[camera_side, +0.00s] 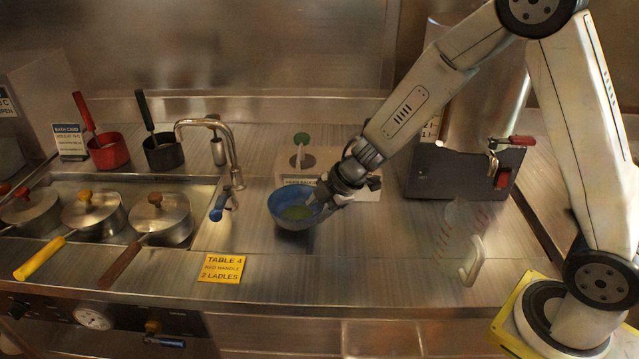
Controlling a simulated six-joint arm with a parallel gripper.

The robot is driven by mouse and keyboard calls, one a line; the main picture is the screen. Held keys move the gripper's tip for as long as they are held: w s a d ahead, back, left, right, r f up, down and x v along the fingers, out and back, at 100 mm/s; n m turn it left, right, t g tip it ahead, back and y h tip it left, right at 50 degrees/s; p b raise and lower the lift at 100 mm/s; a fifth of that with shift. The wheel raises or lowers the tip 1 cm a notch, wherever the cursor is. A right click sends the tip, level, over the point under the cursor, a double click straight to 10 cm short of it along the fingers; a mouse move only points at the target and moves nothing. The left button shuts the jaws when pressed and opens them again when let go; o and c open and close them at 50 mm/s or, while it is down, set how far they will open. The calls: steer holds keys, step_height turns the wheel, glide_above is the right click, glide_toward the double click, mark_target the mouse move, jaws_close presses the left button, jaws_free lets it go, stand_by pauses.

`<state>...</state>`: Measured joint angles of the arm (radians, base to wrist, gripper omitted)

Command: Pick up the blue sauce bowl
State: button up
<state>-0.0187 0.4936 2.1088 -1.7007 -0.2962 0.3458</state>
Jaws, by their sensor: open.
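The blue sauce bowl (283,213) stands upright on the steel counter near the middle, with some greenish sauce inside. My gripper (318,200) is at the bowl's right rim, reaching down from the upper right. Its jaws are open, with the fingertips at or over the rim. I cannot tell whether they touch the bowl or whether the rim lies between them.
A tap (236,165) with a blue handle stands left of the bowl. Lidded pots (160,219) sit in the well at left. A yellow card (222,268) lies in front. A clear jug (462,240) and a dark box (460,175) are to the right.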

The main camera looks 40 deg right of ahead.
mark_target(307, 219)
steer(key=shift+x, duration=2.5)
steer(key=shift+d, duration=0.1)
jaws_close()
